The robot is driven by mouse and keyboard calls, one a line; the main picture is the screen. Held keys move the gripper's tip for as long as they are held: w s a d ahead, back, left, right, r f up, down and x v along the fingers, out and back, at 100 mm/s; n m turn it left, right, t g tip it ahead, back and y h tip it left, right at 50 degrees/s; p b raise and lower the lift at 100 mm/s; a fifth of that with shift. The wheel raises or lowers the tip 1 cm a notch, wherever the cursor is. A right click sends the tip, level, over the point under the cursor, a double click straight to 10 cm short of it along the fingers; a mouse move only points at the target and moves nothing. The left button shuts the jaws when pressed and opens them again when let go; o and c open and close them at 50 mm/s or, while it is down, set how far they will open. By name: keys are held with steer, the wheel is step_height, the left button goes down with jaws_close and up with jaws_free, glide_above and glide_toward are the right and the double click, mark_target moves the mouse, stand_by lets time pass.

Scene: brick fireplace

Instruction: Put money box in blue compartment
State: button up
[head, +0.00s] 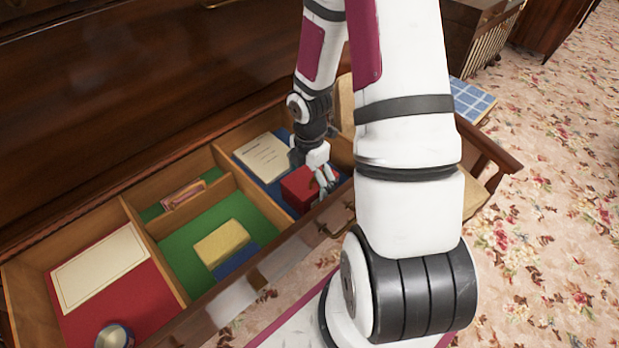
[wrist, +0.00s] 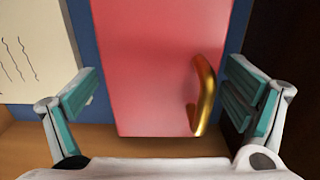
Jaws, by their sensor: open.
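The money box appears to be the red box (head: 297,189) with a brass handle, which fills the middle of the wrist view (wrist: 150,70). It sits in the blue compartment (head: 275,189) of the drawer, at the front edge beside a sheet of paper. My gripper (head: 322,182) is at the red box, seen from above in the head view. In the wrist view my gripper (wrist: 163,105) is open, one finger on each side of the box, with the brass handle near the right finger. Whether the fingers touch the box cannot be told. Part of the box is hidden behind my gripper.
A written sheet (head: 262,157) lies in the blue compartment. The green compartment (head: 185,245) holds a yellow block (head: 221,242) and a blue block (head: 237,261). The red compartment (head: 138,297) holds a paper (head: 100,268) and a round tin (head: 113,337). Wooden dividers separate them.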

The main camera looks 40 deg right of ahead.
steer(key=a+r+m+h+p, duration=0.1)
steer(key=a+r+m, duration=0.1)
steer(key=r, duration=0.9)
steer(key=a+r+m+h+p, duration=0.1)
steer(key=r+m, duration=0.1)
steer(key=r, duration=0.9)
steer(key=s+a+r+m+t+y, duration=0.1)
steer(key=s+a+r+m+t, duration=0.1)
steer(key=s+a+r+m, duration=0.4)
steer(key=s+a+r+m+t+y, duration=0.1)
steer(key=s+a+r+m+t, duration=0.2)
steer(key=s+a+r+m, duration=0.4)
steer(key=shift+r+m+t, duration=0.3)
steer(key=shift+r+m, duration=0.4)
steer(key=shift+r, duration=1.1)
